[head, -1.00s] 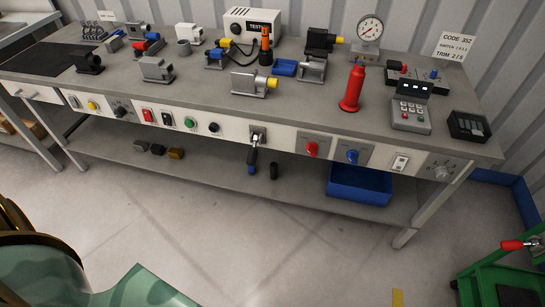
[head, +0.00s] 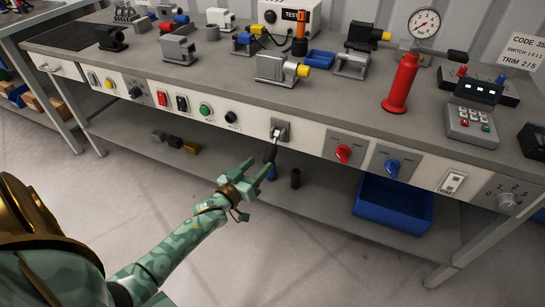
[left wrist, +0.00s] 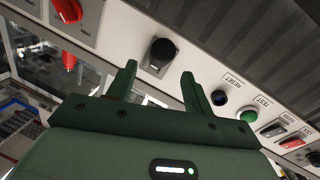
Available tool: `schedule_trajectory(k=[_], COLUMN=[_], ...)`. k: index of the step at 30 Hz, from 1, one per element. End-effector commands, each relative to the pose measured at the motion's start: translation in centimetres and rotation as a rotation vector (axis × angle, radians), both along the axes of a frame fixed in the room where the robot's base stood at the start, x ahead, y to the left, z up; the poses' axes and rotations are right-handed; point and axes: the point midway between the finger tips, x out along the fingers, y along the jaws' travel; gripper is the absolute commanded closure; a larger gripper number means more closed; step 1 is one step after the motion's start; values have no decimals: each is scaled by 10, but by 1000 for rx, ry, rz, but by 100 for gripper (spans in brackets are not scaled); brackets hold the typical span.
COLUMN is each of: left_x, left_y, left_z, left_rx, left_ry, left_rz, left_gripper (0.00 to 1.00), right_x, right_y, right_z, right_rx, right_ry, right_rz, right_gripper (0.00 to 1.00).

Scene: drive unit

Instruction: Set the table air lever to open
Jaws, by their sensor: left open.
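A lever with a dark handle (head: 271,152) hangs down from a grey plate (head: 280,130) on the workbench's white front panel. I take it for the table air lever; no label on it is readable. My left gripper (head: 258,168) is open, just in front of and below the handle in the head view. In the left wrist view, the lever's round black end (left wrist: 160,52) shows beyond and between the two open fingertips (left wrist: 159,72). The fingers look apart from it. My right gripper is not in view.
On the panel, a red knob (head: 343,153) and a blue knob (head: 392,167) sit right of the lever; a black button (head: 231,117) and a green button (head: 205,110) sit left. A blue bin (head: 395,205) stands on the lower shelf. The floor in front is clear.

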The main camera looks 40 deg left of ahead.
Motion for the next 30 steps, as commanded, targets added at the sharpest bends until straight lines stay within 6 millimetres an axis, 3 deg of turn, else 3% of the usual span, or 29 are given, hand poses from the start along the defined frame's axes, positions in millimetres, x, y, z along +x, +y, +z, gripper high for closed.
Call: schedule_trajectory(k=[3, 9, 21, 23, 27, 30], left_x=[29, 59, 68, 68, 68, 68], left_y=[1, 3, 3, 3, 3, 3], left_z=[-6, -5, -1, -1, -1, -1], left_rx=[1, 2, 1, 1, 1, 1], left_ry=[4, 5, 3, 3, 3, 3], left_rz=[0, 0, 0, 0, 0, 0], left_gripper=[49, 49, 49, 63, 100, 100], right_x=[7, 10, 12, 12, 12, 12], right_y=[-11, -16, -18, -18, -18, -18], right_z=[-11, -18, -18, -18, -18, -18], right_rx=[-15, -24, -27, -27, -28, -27], right_ry=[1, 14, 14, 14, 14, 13], right_rz=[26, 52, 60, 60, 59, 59], right_gripper=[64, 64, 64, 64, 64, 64])
